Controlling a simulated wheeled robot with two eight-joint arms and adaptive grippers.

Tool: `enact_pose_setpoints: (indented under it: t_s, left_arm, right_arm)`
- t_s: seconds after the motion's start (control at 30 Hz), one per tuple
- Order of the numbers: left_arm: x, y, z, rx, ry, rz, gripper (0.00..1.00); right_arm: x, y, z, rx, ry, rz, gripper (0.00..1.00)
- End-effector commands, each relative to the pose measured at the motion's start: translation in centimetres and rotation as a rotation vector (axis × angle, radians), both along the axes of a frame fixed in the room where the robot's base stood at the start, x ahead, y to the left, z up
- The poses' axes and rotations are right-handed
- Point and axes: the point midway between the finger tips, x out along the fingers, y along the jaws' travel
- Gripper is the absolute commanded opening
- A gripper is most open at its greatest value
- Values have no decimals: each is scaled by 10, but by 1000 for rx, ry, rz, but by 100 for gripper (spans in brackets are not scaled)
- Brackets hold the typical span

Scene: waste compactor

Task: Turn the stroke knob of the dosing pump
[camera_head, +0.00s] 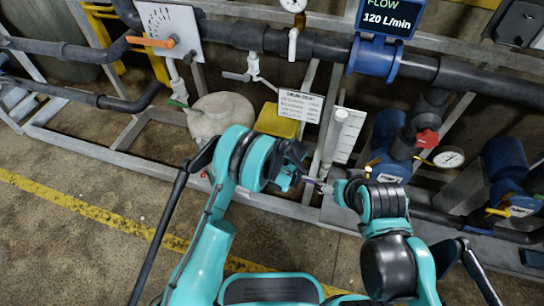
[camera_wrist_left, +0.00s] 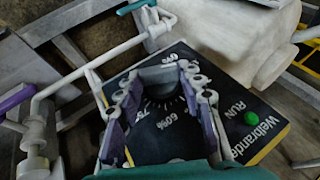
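The dosing pump's black panel (camera_wrist_left: 262,118) shows in the left wrist view, with percent marks, a green light beside "RUN" and the lettering "Welbrandt". A dark round stroke knob (camera_wrist_left: 160,76) is in its upper middle. My left gripper (camera_wrist_left: 160,70) has its fingers spread, one on each side of the knob. I cannot tell if they touch it. In the head view my left gripper (camera_head: 296,165) is low in front of the pipework, and the panel cannot be made out. My right gripper (camera_head: 322,187) is close to its right; its opening is unclear.
A pale tank (camera_head: 222,112) and a yellow box (camera_head: 278,121) stand behind my left arm. A white upright tube (camera_head: 333,135) is just behind the grippers. Blue pumps, a gauge (camera_head: 448,157) and a red valve handle (camera_head: 427,138) are at the right. The front floor is clear.

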Motion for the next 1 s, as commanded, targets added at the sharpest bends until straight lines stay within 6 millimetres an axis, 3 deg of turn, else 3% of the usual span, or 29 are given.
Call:
enact_pose_setpoints:
  t_s: [0.37, 1.0]
  left_arm:
    - [-1, -3, -2, 80, -26, -2, 9]
    - [-3, -8, -8, 494, -161, 0, 9]
  right_arm:
    - [0, 0, 0, 0, 0, 0, 76]
    - [0, 0, 0, 0, 0, 0, 76]
